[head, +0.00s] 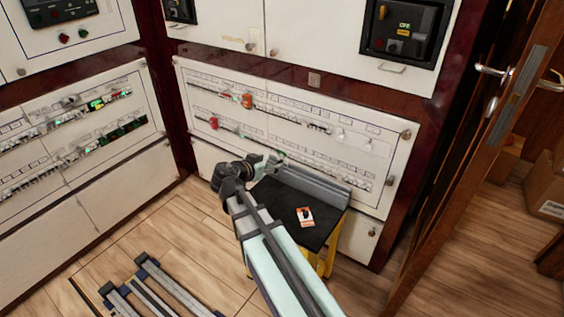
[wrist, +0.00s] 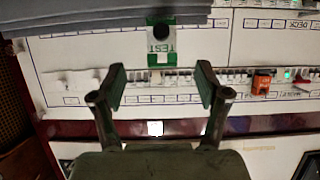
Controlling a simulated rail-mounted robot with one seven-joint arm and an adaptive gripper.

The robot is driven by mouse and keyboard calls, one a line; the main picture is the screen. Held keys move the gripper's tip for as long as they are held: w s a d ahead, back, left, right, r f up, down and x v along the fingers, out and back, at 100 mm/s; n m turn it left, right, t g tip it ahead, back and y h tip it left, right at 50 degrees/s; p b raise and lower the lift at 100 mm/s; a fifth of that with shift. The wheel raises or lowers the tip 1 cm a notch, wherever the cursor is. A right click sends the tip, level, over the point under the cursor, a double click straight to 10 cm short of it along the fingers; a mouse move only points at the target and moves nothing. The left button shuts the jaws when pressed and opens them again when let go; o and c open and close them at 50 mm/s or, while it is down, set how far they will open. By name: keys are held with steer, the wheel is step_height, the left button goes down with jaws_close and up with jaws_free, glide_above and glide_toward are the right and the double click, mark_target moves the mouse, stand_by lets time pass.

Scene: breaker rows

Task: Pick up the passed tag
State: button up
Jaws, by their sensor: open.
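A green-and-white tag (wrist: 161,42) with a black round spot shows at the top middle of the wrist view. Its upside-down lettering looks like "TEST"; I cannot read the word "passed". My gripper (wrist: 161,88) is open and empty, its two fingers spread below the tag in the picture, with the tag beyond the gap between them. In the head view my gripper (head: 266,164) is in front of the lower breaker panel, by the left end of a grey ledge. I cannot make out the green tag clearly there.
An orange-and-white tag (head: 305,216) lies on the black top (head: 272,209) of a yellow stand. The grey ledge (head: 312,184) runs along its back. The breaker panel (head: 360,152) has red and orange pieces on its rows. A wooden door (head: 478,130) stands at right.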

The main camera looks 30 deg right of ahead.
mark_target(282, 159)
steer(key=shift+b+x, duration=0.6)
steer(key=shift+x, duration=4.05)
steer(key=shift+a, duration=0.1)
steer(key=c, duration=1)
